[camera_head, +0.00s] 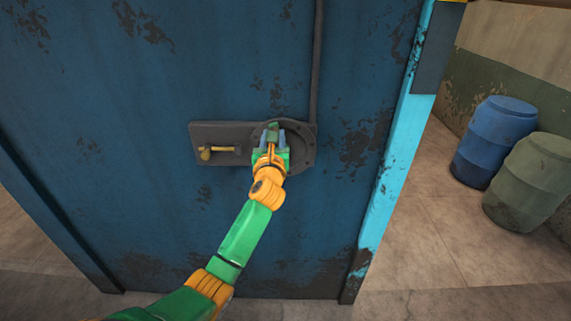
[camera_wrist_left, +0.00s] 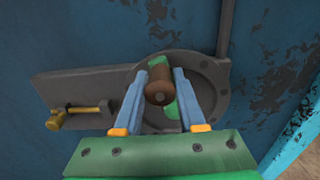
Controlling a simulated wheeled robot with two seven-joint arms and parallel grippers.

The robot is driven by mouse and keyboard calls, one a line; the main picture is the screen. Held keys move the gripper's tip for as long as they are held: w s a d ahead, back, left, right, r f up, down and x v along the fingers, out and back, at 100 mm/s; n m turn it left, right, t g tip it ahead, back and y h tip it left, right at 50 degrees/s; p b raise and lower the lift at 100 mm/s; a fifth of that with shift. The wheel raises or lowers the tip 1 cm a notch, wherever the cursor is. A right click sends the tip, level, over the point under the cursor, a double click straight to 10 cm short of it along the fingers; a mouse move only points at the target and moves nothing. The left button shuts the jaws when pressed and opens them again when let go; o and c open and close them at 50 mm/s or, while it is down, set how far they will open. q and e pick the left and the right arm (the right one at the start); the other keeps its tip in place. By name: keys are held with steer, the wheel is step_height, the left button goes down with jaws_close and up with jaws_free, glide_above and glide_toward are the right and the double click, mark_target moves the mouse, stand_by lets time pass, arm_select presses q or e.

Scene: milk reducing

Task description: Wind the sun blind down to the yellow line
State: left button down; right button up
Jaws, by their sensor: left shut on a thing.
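A dark grey crank plate (camera_head: 212,132) with a round housing is mounted on the blue panel. My left gripper (camera_head: 273,135) is at the round housing, its arm reaching up from below. In the left wrist view, its two blue fingers (camera_wrist_left: 168,80) are shut on a brown crank knob (camera_wrist_left: 159,92). A green crank arm (camera_wrist_left: 171,109) shows partly behind the knob. A brass lever (camera_head: 222,150) sits on the left part of the plate, apart from my gripper; it also shows in the left wrist view (camera_wrist_left: 77,112). I cannot make out the sun blind or the yellow line. My right gripper is not in view.
The scuffed blue panel (camera_head: 110,130) fills the middle, with a light blue post (camera_head: 397,160) on its right edge. A dark pipe (camera_head: 317,60) runs up from the housing. A blue barrel (camera_head: 494,140) and a grey-green barrel (camera_head: 530,185) stand right; floor before them is clear.

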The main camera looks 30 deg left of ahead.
arm_select(q)
steer(key=c, duration=0.7)
jaws_free()
steer(key=shift+w+d+r, duration=0.15)
steer(key=shift+w+d, duration=0.05)
steer(key=shift+d, duration=0.15)
steer(key=o, duration=0.5)
steer(key=shift+w+d, duration=0.15)
steer(key=shift+d, duration=0.05)
steer(key=shift+c, duration=0.2)
steer(key=shift+s, duration=0.2)
steer(key=v, duration=1.1)
steer(key=shift+s, duration=0.4)
